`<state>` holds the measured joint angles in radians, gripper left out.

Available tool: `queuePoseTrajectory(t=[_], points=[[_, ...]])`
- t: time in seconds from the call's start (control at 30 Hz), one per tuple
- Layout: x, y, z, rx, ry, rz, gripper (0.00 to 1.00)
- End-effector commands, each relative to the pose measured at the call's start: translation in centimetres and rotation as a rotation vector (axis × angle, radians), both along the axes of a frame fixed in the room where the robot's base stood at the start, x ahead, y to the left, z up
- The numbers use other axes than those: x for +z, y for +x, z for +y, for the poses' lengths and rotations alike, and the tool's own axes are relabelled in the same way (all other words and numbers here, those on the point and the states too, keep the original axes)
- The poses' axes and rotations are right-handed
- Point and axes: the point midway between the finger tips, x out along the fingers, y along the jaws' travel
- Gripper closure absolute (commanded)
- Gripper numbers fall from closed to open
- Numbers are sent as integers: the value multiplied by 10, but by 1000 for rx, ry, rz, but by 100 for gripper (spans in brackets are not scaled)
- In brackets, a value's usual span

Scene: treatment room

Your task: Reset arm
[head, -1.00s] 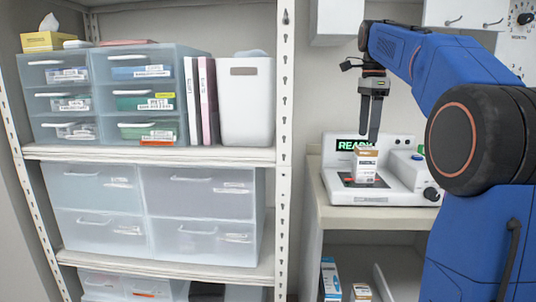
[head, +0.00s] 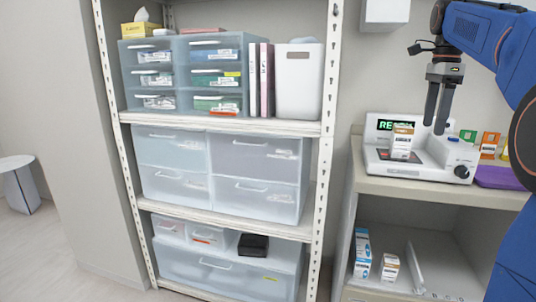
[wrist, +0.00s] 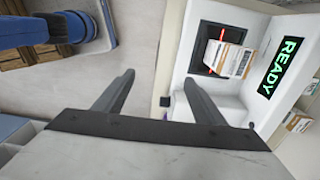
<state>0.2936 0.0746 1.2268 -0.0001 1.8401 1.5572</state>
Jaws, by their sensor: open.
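My gripper (head: 437,108) is at the right of the head view, pointing down, with its two fingers apart and nothing between them. It also shows in the wrist view (wrist: 158,98), open and empty. A small white and brown box (head: 402,141) stands on the dark plate of a white device (head: 440,168), left of my gripper. The device has a green-lit display (head: 388,125), partly hidden, that reads READY in the wrist view (wrist: 281,67). The box appears in the wrist view (wrist: 231,60) too, with a red line beside it. The gripper is apart from both.
A shelf unit (head: 325,120) with clear drawers (head: 262,157), binders (head: 260,80) and a white bin (head: 299,82) stands left of the counter (head: 440,190).

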Motion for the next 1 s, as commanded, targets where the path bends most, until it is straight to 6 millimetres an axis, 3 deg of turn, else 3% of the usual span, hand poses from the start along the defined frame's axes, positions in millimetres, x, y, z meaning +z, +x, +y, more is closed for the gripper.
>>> queuePoseTrajectory(t=[0.37, 0.67, 0.87, 1.0], points=[[-9, -17, 16, 118, -8, -25, 36], [-28, -44, 39, 301, -26, -62, 36], [-55, -80, 65, 522, -54, -105, 36], [-83, -111, 84, 712, -83, -139, 36]])
